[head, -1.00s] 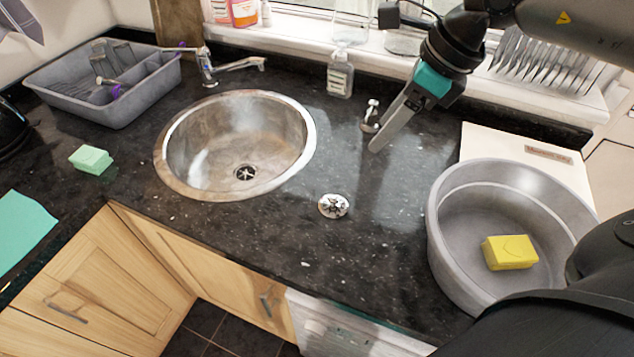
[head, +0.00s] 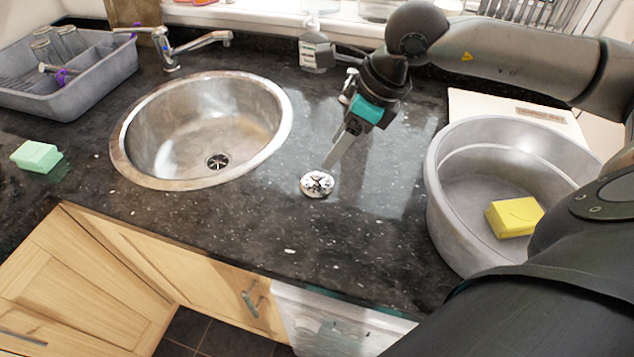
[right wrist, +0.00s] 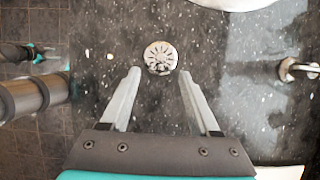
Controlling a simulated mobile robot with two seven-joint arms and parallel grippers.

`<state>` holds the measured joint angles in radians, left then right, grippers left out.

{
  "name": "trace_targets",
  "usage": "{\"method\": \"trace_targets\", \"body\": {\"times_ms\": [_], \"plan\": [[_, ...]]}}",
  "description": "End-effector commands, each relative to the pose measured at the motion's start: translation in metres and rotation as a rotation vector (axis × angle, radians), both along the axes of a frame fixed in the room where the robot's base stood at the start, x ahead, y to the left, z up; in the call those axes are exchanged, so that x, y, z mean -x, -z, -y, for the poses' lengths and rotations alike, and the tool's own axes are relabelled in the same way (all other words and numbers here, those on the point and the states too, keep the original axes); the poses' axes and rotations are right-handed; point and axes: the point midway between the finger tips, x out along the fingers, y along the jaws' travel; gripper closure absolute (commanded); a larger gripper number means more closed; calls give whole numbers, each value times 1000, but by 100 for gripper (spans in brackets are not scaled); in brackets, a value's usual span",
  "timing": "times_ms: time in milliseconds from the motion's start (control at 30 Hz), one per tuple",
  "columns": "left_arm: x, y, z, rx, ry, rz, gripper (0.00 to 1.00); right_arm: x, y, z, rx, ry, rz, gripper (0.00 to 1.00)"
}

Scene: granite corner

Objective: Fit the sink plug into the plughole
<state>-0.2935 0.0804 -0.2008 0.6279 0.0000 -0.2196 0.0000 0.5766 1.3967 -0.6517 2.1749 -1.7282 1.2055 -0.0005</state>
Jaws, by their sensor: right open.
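The round silver sink plug (head: 317,183) lies on the dark granite worktop, right of the sink. The plughole (head: 217,162) is uncovered in the floor of the round steel sink (head: 287,105). My right gripper (head: 330,166) points down with its fingertips close to the plug. In the right wrist view the plug (right wrist: 160,57) shows just beyond and between the two spread fingers (right wrist: 158,74), with nothing held. My left gripper (right wrist: 38,55) seems to show small at the left of the right wrist view, too small to read its jaws. It is not in the head view.
A large grey basin (head: 437,215) holding a yellow sponge (head: 514,217) stands right. A soap bottle (head: 314,48), a small metal fitting (head: 348,86) and the tap (head: 172,58) stand behind. A green sponge (head: 37,156) and grey dish tub (head: 75,105) are left.

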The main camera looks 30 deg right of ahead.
Motion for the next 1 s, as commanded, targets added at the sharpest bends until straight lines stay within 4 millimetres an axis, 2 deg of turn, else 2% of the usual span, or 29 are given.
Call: {"method": "trace_targets", "body": {"times_ms": [100, 367, 633, 933, 1000], "plan": [[0, 2, 0, 0, 0, 0, 50, -6, 19, -6, -3, 0, -1, 38], [5, 3, 0, -1, 0, -8, 50, -11, 36, -9, -1, 0, -1, 38], [9, 6, -1, -1, 0, -15, 50, -22, 72, -17, -1, 0, -1, 38], [10, 6, -1, -2, -1, -16, 50, -24, 77, -18, 0, -1, 0, 38], [10, 6, -1, -2, -1, -16, 50, -24, 77, -18, 1, -1, 1, 44]]}}
